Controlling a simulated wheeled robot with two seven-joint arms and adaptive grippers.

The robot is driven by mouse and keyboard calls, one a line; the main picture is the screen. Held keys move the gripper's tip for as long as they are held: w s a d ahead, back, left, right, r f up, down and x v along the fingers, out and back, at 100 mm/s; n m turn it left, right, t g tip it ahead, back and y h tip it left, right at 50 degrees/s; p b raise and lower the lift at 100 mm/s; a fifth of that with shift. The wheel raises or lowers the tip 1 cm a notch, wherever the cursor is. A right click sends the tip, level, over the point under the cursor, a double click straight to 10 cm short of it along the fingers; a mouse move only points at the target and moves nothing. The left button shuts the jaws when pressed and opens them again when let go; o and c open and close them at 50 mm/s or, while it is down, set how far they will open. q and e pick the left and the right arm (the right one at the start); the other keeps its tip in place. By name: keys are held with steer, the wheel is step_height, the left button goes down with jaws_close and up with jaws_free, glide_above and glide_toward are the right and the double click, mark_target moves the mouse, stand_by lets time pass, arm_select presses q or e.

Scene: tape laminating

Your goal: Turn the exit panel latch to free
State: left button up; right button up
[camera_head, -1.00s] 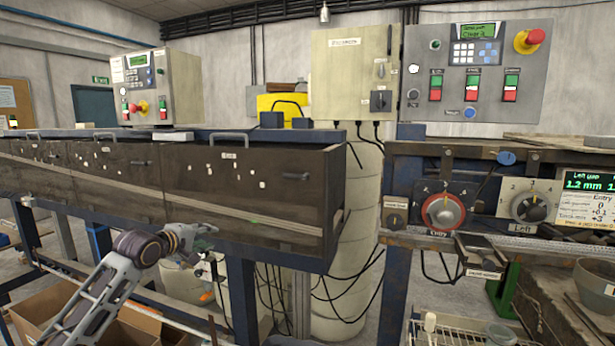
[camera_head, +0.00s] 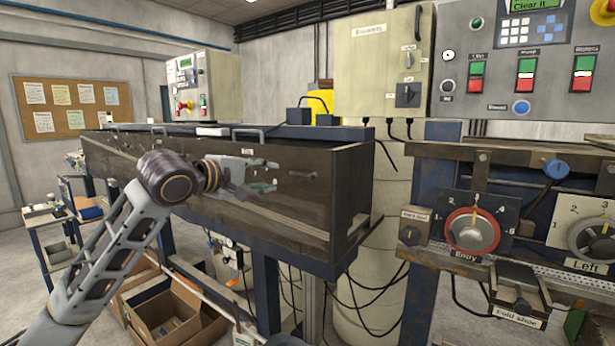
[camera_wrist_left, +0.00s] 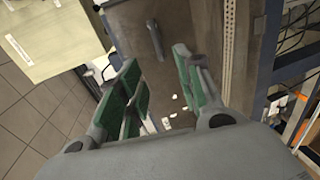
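The exit panel (camera_head: 335,195) is the dark front panel at the right end of the long box, with a small label near its top. Its latch (camera_head: 303,174) is a short dark handle lying roughly level on the panel. My left gripper (camera_head: 268,176) is open and empty in front of the panel, left of the latch and apart from it. In the left wrist view the latch (camera_wrist_left: 155,40) shows just beyond and between the open green-padded fingers (camera_wrist_left: 158,70). My right gripper is not in view.
A console with a red-ringed Entry dial (camera_head: 473,231) stands to the right. Cardboard boxes (camera_head: 170,315) lie below the long box. Black cables hang beside its right end.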

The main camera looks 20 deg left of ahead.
mark_target(297, 175)
arm_select(q)
steer(key=p+x, duration=0.2)
steer(key=x, duration=0.9)
steer(key=shift+r, duration=0.1)
steer(key=shift+w+d, duration=0.2)
steer(key=shift+w, duration=0.5)
steer(key=shift+w+d+f, duration=0.2)
steer(key=shift+w+f, duration=0.1)
steer(key=shift+w, duration=0.15)
jaws_close()
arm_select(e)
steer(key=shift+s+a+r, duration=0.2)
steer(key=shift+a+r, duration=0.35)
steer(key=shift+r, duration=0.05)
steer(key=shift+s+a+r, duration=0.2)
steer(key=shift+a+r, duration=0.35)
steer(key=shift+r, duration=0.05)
